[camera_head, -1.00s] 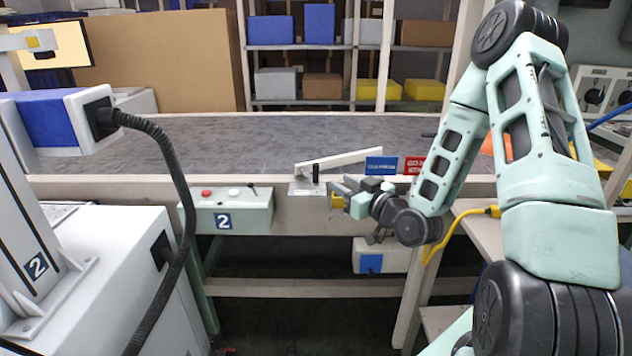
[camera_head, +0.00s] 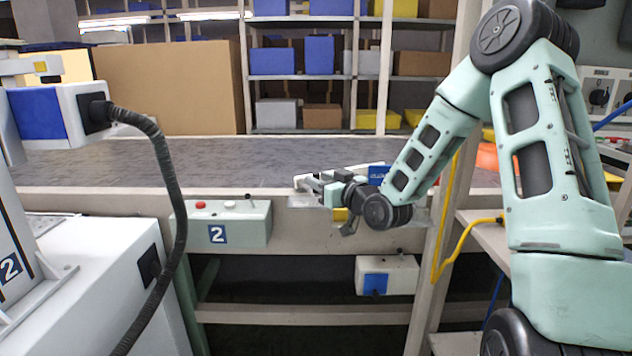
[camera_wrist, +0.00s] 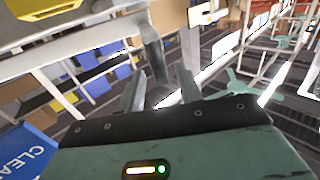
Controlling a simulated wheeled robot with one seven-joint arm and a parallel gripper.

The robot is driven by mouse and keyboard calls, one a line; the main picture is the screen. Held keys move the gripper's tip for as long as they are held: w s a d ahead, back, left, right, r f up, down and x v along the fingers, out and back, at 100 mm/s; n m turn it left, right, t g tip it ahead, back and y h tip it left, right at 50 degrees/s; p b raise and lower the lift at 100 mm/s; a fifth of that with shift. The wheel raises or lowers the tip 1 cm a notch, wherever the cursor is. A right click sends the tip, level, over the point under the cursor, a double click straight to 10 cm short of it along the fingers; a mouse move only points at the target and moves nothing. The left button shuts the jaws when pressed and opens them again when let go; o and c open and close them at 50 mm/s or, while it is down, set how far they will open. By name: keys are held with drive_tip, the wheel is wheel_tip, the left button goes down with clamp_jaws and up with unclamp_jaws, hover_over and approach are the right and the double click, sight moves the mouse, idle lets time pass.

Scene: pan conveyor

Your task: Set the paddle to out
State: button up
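The paddle (camera_head: 368,166) is a pale bar pivoted at the conveyor's near edge; my gripper and wrist hide most of it in the head view. In the wrist view it is a grey bar (camera_wrist: 85,42) crossing the upper left, with a dark upright handle (camera_wrist: 152,48) at its end. My gripper (camera_head: 308,183) is at the paddle's pivot end. In the wrist view its two fingers (camera_wrist: 160,92) are apart, with the handle's lower end seen between or just beyond them. I cannot tell whether they touch it.
The conveyor belt (camera_head: 230,160) is empty behind the paddle. A control box (camera_head: 255,222) marked 2 with a red button is on the front rail, left of my gripper. A white box (camera_head: 388,275) hangs below.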

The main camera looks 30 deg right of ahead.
drive_tip(key=shift+w+a, duration=0.1)
drive_tip(key=shift+w, duration=1.05)
clamp_jaws()
drive_tip(key=shift+w+a+m+h+b, duration=0.3)
drive_tip(key=shift+a+m+h+b, duration=0.15)
drive_tip(key=shift+a+h+b, duration=0.3)
drive_tip(key=shift+w+a+m+h+b, duration=0.35)
drive_tip(key=shift+a+h+b, duration=0.25)
drive_tip(key=shift+a, duration=0.4)
drive_tip(key=shift+w+a+m+h+b, duration=0.25)
drive_tip(key=shift+a+m+h+b, duration=0.35)
drive_tip(key=shift+a, duration=0.25)
unclamp_jaws()
drive_tip(key=shift+d, duration=0.1)
drive_tip(key=shift+h, duration=0.25)
